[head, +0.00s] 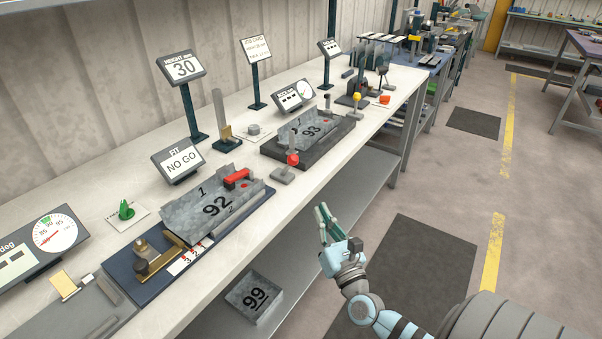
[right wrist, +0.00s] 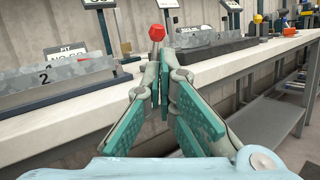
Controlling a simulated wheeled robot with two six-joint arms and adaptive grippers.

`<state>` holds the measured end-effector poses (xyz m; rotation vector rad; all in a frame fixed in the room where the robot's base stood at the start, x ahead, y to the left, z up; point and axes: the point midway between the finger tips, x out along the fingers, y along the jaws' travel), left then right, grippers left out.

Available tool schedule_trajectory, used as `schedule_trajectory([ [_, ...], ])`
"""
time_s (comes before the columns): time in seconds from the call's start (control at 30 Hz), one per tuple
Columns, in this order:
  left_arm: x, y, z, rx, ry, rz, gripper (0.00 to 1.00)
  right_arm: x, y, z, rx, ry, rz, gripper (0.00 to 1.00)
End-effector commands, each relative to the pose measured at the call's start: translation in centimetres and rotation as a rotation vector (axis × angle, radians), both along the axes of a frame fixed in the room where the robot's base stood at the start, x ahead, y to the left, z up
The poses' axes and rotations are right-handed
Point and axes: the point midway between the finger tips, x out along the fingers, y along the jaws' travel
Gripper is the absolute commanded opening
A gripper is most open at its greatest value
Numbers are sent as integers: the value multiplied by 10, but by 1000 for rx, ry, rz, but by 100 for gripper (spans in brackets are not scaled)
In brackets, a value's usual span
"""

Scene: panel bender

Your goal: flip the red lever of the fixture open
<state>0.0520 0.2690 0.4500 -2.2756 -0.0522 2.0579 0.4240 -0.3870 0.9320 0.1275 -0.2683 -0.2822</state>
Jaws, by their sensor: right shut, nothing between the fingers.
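A red ball knob (head: 292,159) tops a short grey stem that rises from a small grey base (head: 283,176). It stands at the bench's front edge, between the tray marked 92 and the dark fixture (head: 338,138) holding the tray marked 93. The red knob also shows in the right wrist view (right wrist: 156,32), just above the fingertips in the picture. My right gripper (head: 321,214) is shut and empty, in front of the bench, apart from the knob. Its fingers come together in the right wrist view (right wrist: 158,82). My left gripper is out of view.
A yellow knob (head: 357,97) stands farther along the bench. Signs and gauges line the back. A tray marked 99 (head: 268,289) lies on the lower shelf. The aisle on the right is clear.

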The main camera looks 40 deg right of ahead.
Motion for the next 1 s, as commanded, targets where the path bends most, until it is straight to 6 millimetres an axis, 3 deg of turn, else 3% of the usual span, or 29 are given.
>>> schedule_trajectory([
  [0.17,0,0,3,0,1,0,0,15,-5,5,-2,0,-2,0],
  [0.7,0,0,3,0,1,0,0,115,-36,30,-3,0,-2,0],
  [1.0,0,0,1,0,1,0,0,129,-40,33,-3,2,-1,0],
])
